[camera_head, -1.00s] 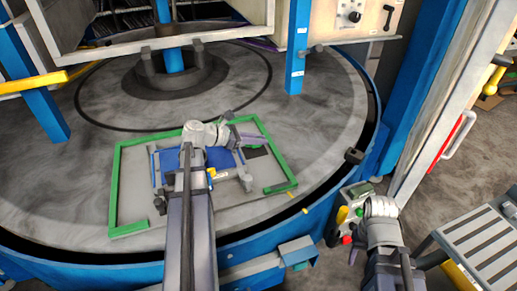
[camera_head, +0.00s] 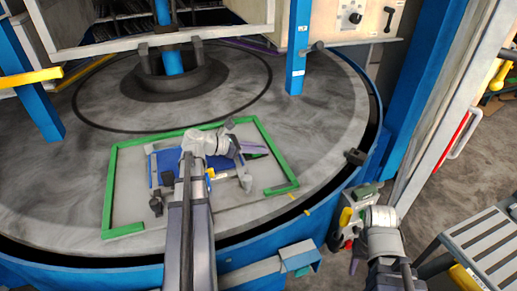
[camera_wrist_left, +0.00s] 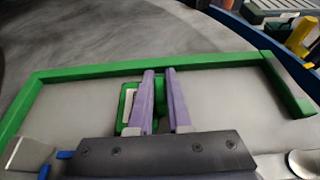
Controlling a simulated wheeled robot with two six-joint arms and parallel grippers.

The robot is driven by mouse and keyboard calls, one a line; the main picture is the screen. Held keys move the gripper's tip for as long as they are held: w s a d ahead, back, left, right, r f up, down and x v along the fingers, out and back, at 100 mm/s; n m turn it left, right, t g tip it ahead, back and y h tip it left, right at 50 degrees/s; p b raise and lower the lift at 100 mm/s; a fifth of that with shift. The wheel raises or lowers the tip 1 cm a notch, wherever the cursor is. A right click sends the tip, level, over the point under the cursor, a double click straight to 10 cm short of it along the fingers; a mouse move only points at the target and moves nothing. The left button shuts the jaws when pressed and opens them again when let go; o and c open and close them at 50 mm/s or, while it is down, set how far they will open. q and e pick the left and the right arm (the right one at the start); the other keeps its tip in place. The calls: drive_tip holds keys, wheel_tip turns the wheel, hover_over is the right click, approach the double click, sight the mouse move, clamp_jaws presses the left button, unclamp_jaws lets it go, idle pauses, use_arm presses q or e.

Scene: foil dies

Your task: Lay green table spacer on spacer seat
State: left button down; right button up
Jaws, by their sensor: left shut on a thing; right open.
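My left gripper (camera_head: 258,148) reaches over the right part of the plate inside the green frame. In the left wrist view its two purple fingers (camera_wrist_left: 160,74) are close together, shut on the green table spacer (camera_wrist_left: 124,108). The spacer is a small green piece with a pale slot, mostly hidden by the fingers. It lies low, close to the plate; I cannot tell whether it touches. A dark patch (camera_wrist_left: 164,112), perhaps the spacer seat, shows between the fingers. My right gripper (camera_head: 357,256), open, is only partly visible at the lower right, off the table.
A green frame (camera_head: 113,185) surrounds the pale plate on the round grey table (camera_head: 320,130). Blue fixture parts (camera_head: 168,163) stand beside the left arm.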

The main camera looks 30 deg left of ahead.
use_arm(q)
drive_tip(key=c, duration=0.8)
unclamp_jaws()
drive_tip(key=shift+c, duration=0.2)
drive_tip(key=shift+r+p, duration=0.6)
drive_tip(key=p+v, duration=0.4)
drive_tip(key=v, duration=0.6)
drive_tip(key=shift+s+a+r, duration=0.15)
drive_tip(key=shift+a+r, duration=0.05)
drive_tip(key=shift+r, duration=0.1)
drive_tip(key=shift+s+a+r+p, duration=0.2)
drive_tip(key=shift+s+a+p, duration=0.1)
drive_tip(key=shift+s+a, duration=0.15)
